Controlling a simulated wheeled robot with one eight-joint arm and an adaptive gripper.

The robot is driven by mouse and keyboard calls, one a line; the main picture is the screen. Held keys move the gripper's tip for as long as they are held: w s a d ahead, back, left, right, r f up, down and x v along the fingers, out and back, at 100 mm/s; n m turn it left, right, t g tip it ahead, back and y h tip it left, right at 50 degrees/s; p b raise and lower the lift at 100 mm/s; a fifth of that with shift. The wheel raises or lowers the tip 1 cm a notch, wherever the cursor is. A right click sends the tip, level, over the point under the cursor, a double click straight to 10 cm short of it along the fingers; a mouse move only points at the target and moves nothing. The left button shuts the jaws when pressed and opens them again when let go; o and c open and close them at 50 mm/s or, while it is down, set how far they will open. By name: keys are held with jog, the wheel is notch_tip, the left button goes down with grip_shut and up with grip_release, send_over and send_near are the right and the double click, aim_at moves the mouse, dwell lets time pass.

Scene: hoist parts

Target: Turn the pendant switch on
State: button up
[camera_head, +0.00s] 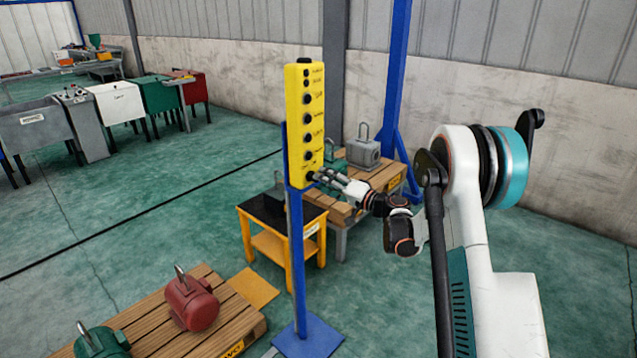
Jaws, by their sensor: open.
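The yellow pendant (297,125) is mounted upright on a blue post with a square blue foot. Its front has a column of dark round buttons or knobs with small labels, too small to read, and a black cap on top. My gripper (317,176) is open, with its fingertips at the lowest knob near the pendant's bottom edge. The fingers hide most of that knob. I cannot tell whether they touch it or are just in front of it. My arm reaches in from the right.
A red motor (191,303) and a green motor (101,341) are on a wooden pallet at lower left. A small orange table (262,249) stands behind the post. A grey part (363,152) sits on another pallet behind my gripper. Floor between the post and the left benches is clear.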

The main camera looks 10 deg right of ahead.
jog(key=shift+b+x, duration=0.35)
jog(key=shift+x, duration=1.6)
jog(key=shift+c, duration=0.6)
jog(key=c, duration=1)
